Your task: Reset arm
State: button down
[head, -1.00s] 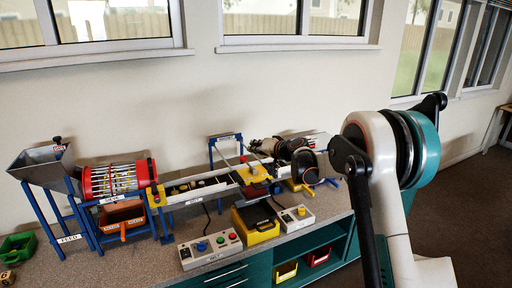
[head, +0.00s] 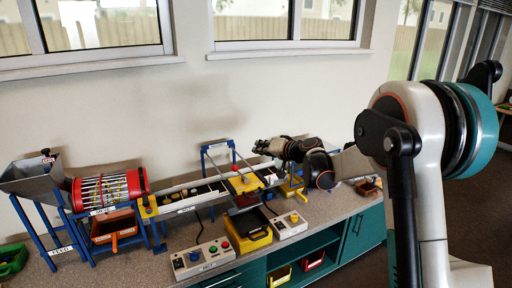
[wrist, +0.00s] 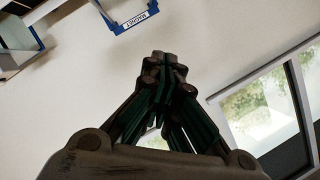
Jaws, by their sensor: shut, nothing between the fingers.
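My gripper (head: 261,147) is at the end of my outstretched arm, above the far right part of the sorting line in the head view. In the wrist view my gripper (wrist: 163,60) has its dark fingers drawn together at the tips, shut with nothing between them. Pale wall shows beyond the tips. My forearm and elbow cross the right side of the head view. The yellow gate piece (head: 244,183) on the belt (head: 190,197) is below and left of my gripper; I cannot tell the exact gap.
A blue labelled frame (head: 217,147) stands close to my gripper and also shows in the wrist view (wrist: 131,20). A red drum (head: 110,188) and grey hopper (head: 32,176) stand left. Control boxes (head: 202,258) and a yellow bin (head: 251,239) occupy the bench front. The window wall is behind.

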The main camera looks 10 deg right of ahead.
jog(key=shift+s, duration=0.1)
jog(key=s+a+r+n+g+h+b, duration=0.1)
jog(key=s+r+g+h, duration=0.1)
jog(key=s, duration=1.1)
jog(key=s+a+r+n+g+h+b, duration=0.1)
jog(key=s+r, duration=0.1)
jog(key=s, duration=1)
jog(key=s+d+f+h, duration=0.1)
jog(key=s+d+f, duration=0.1)
jog(key=s, duration=0.6)
jog(key=s+d+f+g+h, duration=0.1)
jog(key=s+f, duration=0.3)
jog(key=s, duration=0.4)
jog(key=s+d+f+g+h, duration=0.1)
jog(key=s+d+f+h, duration=0.2)
jog(key=s, duration=0.6)
jog(key=shift+d+b, duration=0.15)
jog(key=shift+b, duration=0.25)
